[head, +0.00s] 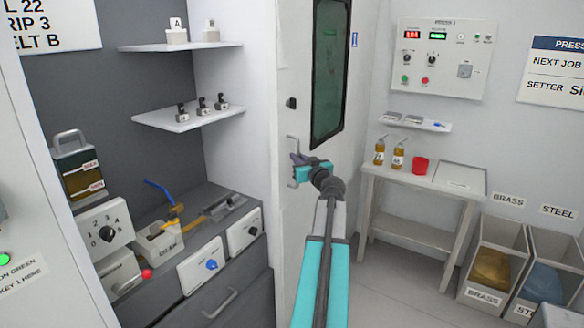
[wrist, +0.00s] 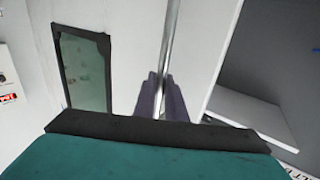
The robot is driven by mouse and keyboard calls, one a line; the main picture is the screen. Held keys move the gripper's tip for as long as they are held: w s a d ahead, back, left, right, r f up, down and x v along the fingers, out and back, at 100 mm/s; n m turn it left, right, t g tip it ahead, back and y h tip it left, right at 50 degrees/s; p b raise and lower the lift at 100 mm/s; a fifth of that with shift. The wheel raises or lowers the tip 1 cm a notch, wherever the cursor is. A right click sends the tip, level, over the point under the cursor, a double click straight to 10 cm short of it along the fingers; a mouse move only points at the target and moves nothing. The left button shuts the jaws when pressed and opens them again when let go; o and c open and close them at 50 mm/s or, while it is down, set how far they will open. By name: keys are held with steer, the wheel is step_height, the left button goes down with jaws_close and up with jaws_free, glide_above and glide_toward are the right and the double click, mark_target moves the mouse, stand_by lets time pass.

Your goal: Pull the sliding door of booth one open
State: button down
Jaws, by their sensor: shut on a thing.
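A white door panel (head: 318,215) with a dark-framed greenish window (head: 330,70) stands at the centre of the head view. The window also shows at the left in the wrist view (wrist: 83,70). A vertical metal bar handle (head: 291,147) is on the panel below the window. My gripper (head: 298,162) is at the handle, and its dark fingers are shut on the bar. In the wrist view the handle (wrist: 170,45) runs down between my two fingers (wrist: 162,97). Which booth this door belongs to cannot be read here.
Left of the door are shelves (head: 188,118) with small parts and a grey counter (head: 200,205) with tools and drawers. At right stand a small table (head: 425,180) with bottles and a red cup, a control panel (head: 440,58) and bins (head: 495,265). Floor between is clear.

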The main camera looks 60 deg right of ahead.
steer(key=b, duration=0.5)
glide_toward(301, 147)
steer(key=shift+x, duration=2.25)
steer(key=c, duration=2.1)
jaws_free()
steer(key=shift+a, duration=0.1)
steer(key=shift+b+v, duration=1.25)
steer(key=shift+v, duration=5.7)
